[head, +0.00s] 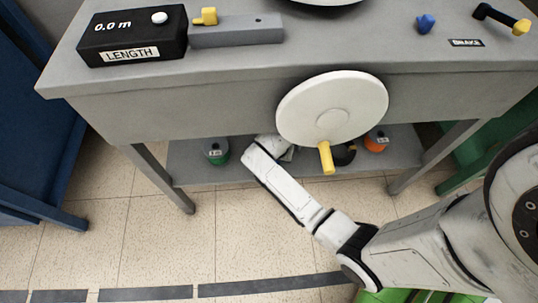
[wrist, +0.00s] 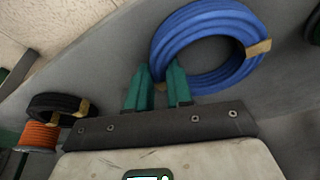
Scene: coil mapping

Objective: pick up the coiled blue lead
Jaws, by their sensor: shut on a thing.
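The coiled blue lead (wrist: 240,30) fills the upper right of the wrist view, bound with a tan tape band. My gripper (wrist: 160,73) has two teal fingers, one either side of the coil's near left edge, and is shut on that edge. The coil lies on or just above the grey shelf; I cannot tell which. In the head view my arm reaches under the bench, and the gripper and blue coil are hidden there.
A black coil (wrist: 58,105) and an orange spool (wrist: 38,137) lie left in the wrist view. In the head view, a white disc with a yellow handle (head: 326,157) hangs before the lower shelf (head: 190,172). A green spool (head: 216,151) stands on that shelf. The bench top overhangs my arm.

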